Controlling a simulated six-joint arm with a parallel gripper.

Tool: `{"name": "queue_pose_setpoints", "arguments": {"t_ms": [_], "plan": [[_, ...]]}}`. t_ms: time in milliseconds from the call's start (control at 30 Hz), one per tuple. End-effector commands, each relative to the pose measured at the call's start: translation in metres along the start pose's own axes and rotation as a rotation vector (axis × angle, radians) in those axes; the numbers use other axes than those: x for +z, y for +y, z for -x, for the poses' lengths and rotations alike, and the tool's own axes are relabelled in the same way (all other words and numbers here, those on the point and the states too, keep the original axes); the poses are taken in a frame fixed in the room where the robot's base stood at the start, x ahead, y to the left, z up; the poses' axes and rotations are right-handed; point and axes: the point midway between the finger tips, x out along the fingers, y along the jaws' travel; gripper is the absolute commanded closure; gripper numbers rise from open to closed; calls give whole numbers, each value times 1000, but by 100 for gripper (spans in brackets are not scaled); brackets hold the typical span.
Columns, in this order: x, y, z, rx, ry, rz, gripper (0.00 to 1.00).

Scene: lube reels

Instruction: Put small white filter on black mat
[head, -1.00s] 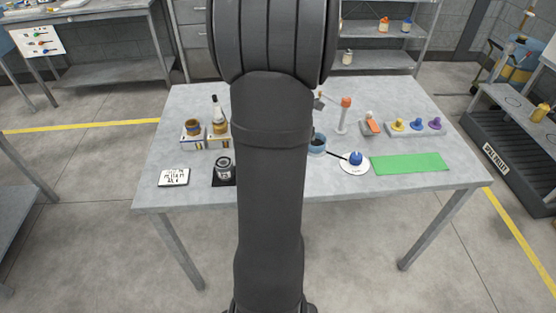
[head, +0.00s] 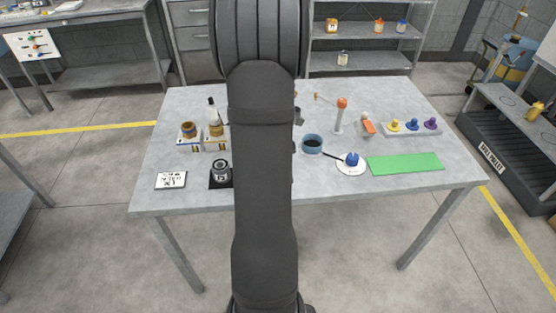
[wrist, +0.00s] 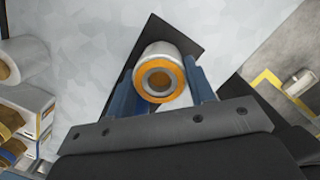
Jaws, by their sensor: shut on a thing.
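In the wrist view, my gripper (wrist: 163,80) has its blue fingers either side of the small white filter (wrist: 167,50) and is shut on it. The filter is a pale cylinder with an orange ring and dark hole on the end facing the camera. A black mat (wrist: 184,33) shows behind and around the filter; I cannot tell whether they touch.
A white marked card (head: 171,180) lies at left. Right of my arm are a blue bowl (head: 312,145), a white disc with a blue knob (head: 351,160) and a clear green mat (head: 405,163).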

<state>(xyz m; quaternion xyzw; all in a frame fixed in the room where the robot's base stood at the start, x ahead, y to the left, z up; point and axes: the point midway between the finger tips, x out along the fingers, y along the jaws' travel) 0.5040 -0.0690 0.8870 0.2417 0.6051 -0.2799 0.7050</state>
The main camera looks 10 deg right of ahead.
Motion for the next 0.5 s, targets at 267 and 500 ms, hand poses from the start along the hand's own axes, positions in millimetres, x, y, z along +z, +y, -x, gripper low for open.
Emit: {"name": "queue_pose_setpoints", "arguments": {"t_ms": [267,500], "plan": [[0,0,-2,0,0,0,29],[0,0,2,1,-1,0,29]]}}
